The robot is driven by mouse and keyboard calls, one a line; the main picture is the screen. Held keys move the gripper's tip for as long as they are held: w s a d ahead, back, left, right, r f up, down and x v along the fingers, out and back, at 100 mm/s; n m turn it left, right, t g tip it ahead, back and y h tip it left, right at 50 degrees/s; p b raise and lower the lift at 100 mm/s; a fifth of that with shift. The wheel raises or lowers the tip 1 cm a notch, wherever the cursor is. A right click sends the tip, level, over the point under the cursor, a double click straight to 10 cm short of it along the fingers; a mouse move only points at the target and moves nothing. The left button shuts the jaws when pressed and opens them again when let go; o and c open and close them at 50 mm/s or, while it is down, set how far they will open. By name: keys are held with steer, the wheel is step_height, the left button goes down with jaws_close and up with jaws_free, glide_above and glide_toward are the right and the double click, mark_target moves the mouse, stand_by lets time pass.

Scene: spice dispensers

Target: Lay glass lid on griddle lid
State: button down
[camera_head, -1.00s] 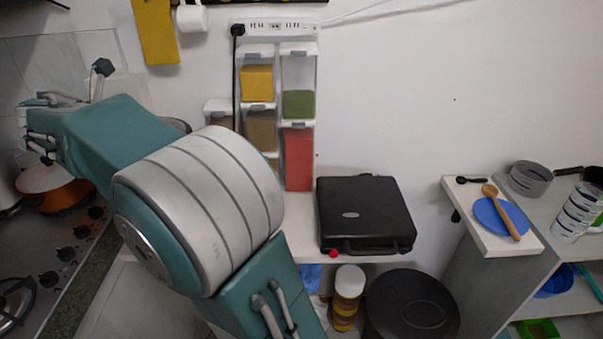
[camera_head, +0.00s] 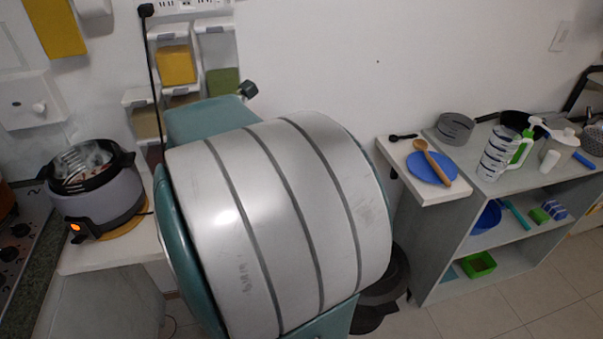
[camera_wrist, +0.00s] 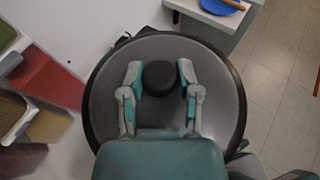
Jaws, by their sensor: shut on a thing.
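The glass lid (camera_wrist: 222,95) is a large round grey disc with a dark rim and a black knob (camera_wrist: 158,82). It fills the middle of the wrist view. My gripper (camera_wrist: 160,72) has its two fingers on either side of the knob, shut on it. In the head view my own arm covers the gripper and the glass lid. The griddle is also hidden there behind my arm. Only a small dark edge shows past the lid's upper left in the wrist view, and I cannot tell whether it is the griddle.
Spice dispensers (camera_head: 176,64) hang on the wall; a red one (camera_wrist: 48,82) is left of the lid. An open cooker (camera_head: 95,190) stands on the left counter. A shelf with a blue plate (camera_head: 430,167) and wooden spoon (camera_head: 436,160) is at the right. A dark bin stands below.

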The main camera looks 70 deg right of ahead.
steer(key=shift+m+g, duration=0.6)
steer(key=shift+g, duration=0.1)
steer(key=s, duration=0.2)
steer(key=s+f, duration=0.1)
steer(key=s, duration=0.1)
steer(key=s+f, duration=0.1)
steer(key=s, duration=0.1)
steer(key=shift+s+d, duration=0.2)
steer(key=shift+s, duration=0.05)
steer(key=shift+s+d+f, duration=0.1)
steer(key=shift+d, duration=0.05)
steer(key=w+d+f, duration=0.1)
steer(key=d, duration=0.1)
steer(key=w+d+f, duration=0.1)
steer(key=d, duration=0.2)
steer(key=w+d+f, duration=0.1)
steer(key=d+f, duration=0.1)
steer(key=d, duration=0.1)
steer(key=shift+w+d, duration=0.1)
steer(key=shift+w, duration=0.25)
steer(key=shift+w+d+f, duration=0.35)
steer(key=shift+d+f, duration=0.35)
steer(key=shift+f, duration=0.75)
steer(key=shift+w+d+f, duration=0.35)
steer(key=shift+d+f, duration=0.4)
steer(key=shift+f, duration=0.75)
steer(key=shift+w+d+f, duration=0.35)
steer(key=shift+d+f, duration=0.35)
steer(key=shift+f, duration=0.75)
